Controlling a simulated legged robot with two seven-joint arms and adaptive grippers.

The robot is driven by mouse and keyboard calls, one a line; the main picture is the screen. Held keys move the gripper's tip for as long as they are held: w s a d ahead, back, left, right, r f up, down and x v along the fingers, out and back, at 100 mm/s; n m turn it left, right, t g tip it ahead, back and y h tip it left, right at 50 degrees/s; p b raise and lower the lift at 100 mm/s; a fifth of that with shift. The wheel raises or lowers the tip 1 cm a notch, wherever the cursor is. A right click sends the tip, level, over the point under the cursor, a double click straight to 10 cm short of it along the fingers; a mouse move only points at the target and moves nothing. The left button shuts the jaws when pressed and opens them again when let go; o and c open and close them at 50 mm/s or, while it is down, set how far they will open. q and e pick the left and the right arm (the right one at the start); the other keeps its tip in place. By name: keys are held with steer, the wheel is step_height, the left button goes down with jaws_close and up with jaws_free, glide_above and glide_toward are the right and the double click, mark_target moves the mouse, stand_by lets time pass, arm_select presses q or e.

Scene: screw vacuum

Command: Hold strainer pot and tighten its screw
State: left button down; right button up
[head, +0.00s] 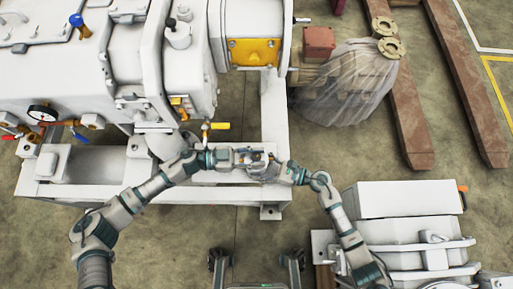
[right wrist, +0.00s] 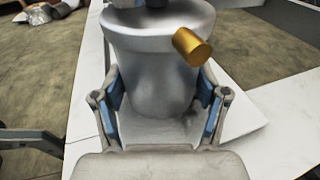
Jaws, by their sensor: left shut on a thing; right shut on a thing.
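The strainer pot (right wrist: 155,75) is a grey metal cup with a wide upper rim and a brass stub (right wrist: 192,46) on its right side. It stands upright in the right wrist view. My right gripper (right wrist: 160,98) is shut on it, one blue-padded finger on each side of its lower body. In the head view my right gripper (head: 268,168) comes in from the right and meets my left gripper (head: 246,157) at the pot. My left gripper is shut at the top of the pot, where the screw is hidden. A dark part shows just above the pot in the right wrist view.
The white machine frame (head: 272,110) surrounds this spot. A yellow-handled valve (head: 219,126) sits close above my left gripper. A pressure gauge (head: 42,113) is at far left. A wrapped object (head: 345,85), brown beams (head: 465,85) and a white machine (head: 410,215) stand to the right.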

arm_select(q)
steer(key=shift+w+a, duration=0.1)
steer(key=shift+w, duration=0.05)
steer(key=c, duration=0.8)
jaws_free()
steer(key=a, duration=1.2)
steer(key=shift+s+f, duration=0.1)
steer(key=shift+s, duration=0.3)
